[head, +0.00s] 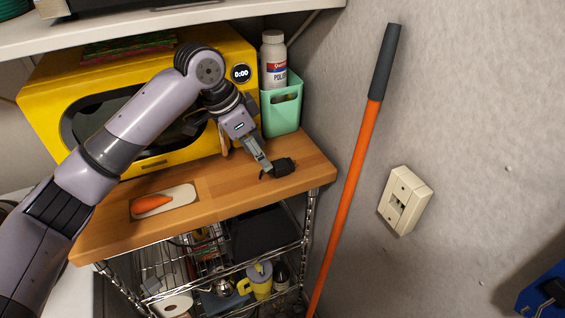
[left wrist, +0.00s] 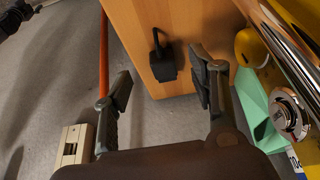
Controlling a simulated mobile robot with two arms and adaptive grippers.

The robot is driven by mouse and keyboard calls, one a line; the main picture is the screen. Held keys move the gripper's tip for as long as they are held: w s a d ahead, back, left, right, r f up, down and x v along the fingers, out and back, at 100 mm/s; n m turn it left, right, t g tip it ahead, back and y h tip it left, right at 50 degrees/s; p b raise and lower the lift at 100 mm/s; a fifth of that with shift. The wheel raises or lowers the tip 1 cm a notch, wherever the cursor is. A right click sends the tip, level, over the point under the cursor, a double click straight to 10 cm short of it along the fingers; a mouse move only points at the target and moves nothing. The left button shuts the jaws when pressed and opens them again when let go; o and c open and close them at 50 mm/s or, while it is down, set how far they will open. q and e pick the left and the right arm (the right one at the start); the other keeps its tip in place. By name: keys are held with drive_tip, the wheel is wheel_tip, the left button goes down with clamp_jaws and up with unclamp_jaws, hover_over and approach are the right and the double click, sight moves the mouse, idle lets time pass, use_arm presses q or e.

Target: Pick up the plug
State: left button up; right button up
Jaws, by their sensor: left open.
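The black plug (head: 284,167) lies on the wooden top of the rack, near its right end. In the left wrist view the plug (left wrist: 164,70) shows as a dark block with a short curved piece, beyond and between my finger pads. My left gripper (head: 265,170) is just left of the plug in the head view, its fingers low over the wood. In the left wrist view the left gripper (left wrist: 162,82) is open, with nothing between its pads that I can see held. Whether a finger touches the plug I cannot tell.
A yellow microwave (head: 222,58) stands behind the arm. A green holder (head: 283,112) and white bottle (head: 274,60) stand beside it.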

sight(276, 164)
use_arm(q)
drive_tip(key=shift+w+d, duration=0.2)
drive_tip(key=shift+d, duration=0.3)
drive_tip(key=shift+w+d+r, duration=0.1)
drive_tip(key=shift+w+d, duration=0.05)
drive_tip(key=shift+d, duration=0.25)
drive_tip(key=p+x, duration=0.1)
drive_tip(key=x, duration=0.3)
drive_tip(key=shift+w+d+f, duration=0.15)
drive_tip(key=shift+f, duration=0.4)
drive_tip(key=shift+c, duration=0.4)
use_arm(e)
drive_tip(key=shift+w+d+r, duration=0.1)
drive_tip(key=shift+w+r, duration=0.65)
drive_tip(key=shift+w, duration=0.05)
use_arm(q)
drive_tip(key=c, duration=1.1)
